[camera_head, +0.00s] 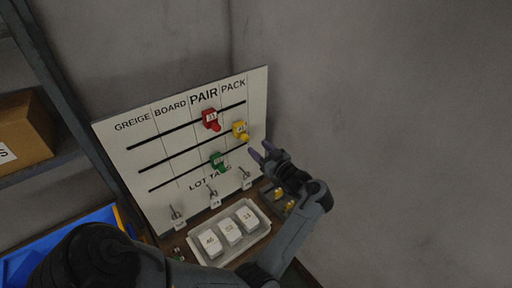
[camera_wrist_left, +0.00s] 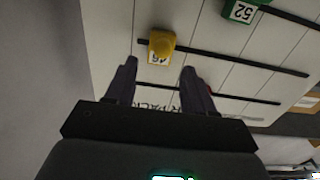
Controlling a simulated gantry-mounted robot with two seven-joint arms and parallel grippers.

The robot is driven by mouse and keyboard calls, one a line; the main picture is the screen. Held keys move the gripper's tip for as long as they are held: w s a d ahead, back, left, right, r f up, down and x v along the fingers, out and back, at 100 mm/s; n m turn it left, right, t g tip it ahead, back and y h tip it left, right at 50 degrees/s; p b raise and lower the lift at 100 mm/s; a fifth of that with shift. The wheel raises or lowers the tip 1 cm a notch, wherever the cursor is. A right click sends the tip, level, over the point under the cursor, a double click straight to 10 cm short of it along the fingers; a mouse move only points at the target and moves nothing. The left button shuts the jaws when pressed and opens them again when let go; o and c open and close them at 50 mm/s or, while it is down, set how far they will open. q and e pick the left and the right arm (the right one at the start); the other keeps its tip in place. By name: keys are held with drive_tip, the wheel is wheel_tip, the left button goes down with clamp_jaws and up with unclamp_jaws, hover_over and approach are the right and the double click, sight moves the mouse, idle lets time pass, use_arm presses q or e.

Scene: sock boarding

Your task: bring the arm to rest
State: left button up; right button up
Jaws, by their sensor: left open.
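My left gripper (camera_head: 262,153) is open and empty at the right edge of the white lot board (camera_head: 150,150). Its two dark fingers also show in the left wrist view (camera_wrist_left: 158,88), pointing at the board. A yellow tag (camera_head: 240,130) sits on the middle rail under PACK; in the left wrist view it (camera_wrist_left: 161,44) lies just beyond the fingertips, apart from them. A red tag (camera_head: 210,119) sits on the top rail under PAIR. A green tag (camera_head: 217,160) is on the bottom rail. My right gripper is not in view.
A pale tray (camera_head: 262,233) with white numbered blocks stands below the board. A dark bin (camera_head: 268,192) with yellow pieces is right of it. Hooks (camera_head: 212,192) line the board's lower edge. A shelf with a cardboard box (camera_head: 22,130) and a blue bin (camera_head: 75,232) are at left. The right side is bare wall.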

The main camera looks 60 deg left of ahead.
use_arm(q)
drive_tip(key=shift+d+f, duration=0.1)
idle(0.4)
drive_tip(key=s+f+m+t+y, duration=0.2)
drive_tip(key=s+f+m+t, duration=0.45)
drive_tip(key=s+f, duration=0.25)
drive_tip(key=w+d+f+m+t+h, duration=0.1)
drive_tip(key=d+f+m+t+h, duration=0.45)
drive_tip(key=d, duration=0.55)
drive_tip(key=w+d+f+m+t+h, duration=0.2)
drive_tip(key=d+m+h, duration=0.4)
drive_tip(key=d+h, duration=0.45)
drive_tip(key=s+d+r+m+g+h, duration=0.2)
drive_tip(key=s+d+m+g+h, duration=0.35)
drive_tip(key=s+d, duration=0.8)
wheel_tip(320, 180, up, 15)
drive_tip(key=w+d+n+g+y+p, duration=0.1)
drive_tip(key=w+d+p, duration=0.1)
drive_tip(key=p, duration=1.3)
drive_tip(key=shift+f+y, duration=0.15)
drive_tip(key=shift+y, duration=0.2)
